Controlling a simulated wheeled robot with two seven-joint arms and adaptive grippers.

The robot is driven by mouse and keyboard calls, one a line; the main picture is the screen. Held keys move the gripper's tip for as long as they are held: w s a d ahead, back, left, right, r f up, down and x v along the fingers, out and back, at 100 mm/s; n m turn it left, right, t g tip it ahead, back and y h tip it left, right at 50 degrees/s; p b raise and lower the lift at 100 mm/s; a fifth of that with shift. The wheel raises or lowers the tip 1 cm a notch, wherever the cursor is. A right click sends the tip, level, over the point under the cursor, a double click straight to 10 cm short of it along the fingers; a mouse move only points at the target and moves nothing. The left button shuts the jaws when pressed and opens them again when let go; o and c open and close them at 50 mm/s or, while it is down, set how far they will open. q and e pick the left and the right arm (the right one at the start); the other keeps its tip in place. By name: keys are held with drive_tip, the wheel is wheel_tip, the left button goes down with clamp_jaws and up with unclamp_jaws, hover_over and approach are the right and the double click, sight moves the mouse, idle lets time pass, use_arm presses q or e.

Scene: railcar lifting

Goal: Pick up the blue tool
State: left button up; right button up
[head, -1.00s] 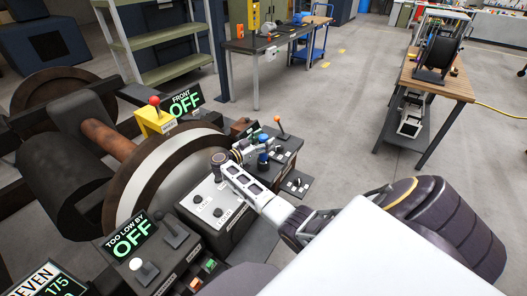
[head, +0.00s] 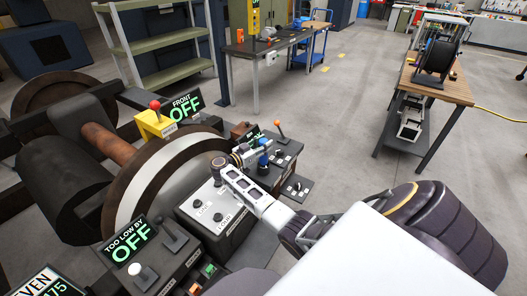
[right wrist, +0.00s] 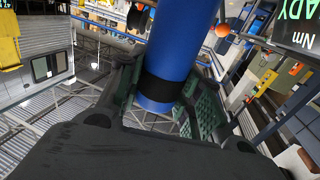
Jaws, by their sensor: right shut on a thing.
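The blue tool (head: 263,160) stands about upright at the control bench, just beyond my right arm's white link. In the right wrist view the blue tool (right wrist: 183,45) is a thick blue cylinder with a black band, between dark green fingers. My right gripper (head: 254,152) is shut on it; the gripper also shows in the right wrist view (right wrist: 165,88). The arm link partly hides the tool's surroundings in the head view. I cannot tell whether the tool's lower end touches the bench. My left gripper is not in view.
A grey control box (head: 207,213) with knobs sits left of the gripper. A lever with an orange ball (head: 278,123) stands just behind the tool. A large wheel (head: 150,185) stands to the left, beside a yellow block (head: 153,125).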

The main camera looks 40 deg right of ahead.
drive_tip(key=shift+r, duration=0.1)
wheel_tip(320, 180, up, 8)
drive_tip(key=shift+r+p, duration=0.15)
drive_tip(key=shift+p, duration=0.35)
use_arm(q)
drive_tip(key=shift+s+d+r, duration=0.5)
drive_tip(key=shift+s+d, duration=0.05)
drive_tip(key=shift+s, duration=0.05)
use_arm(e)
drive_tip(key=shift+r, duration=0.85)
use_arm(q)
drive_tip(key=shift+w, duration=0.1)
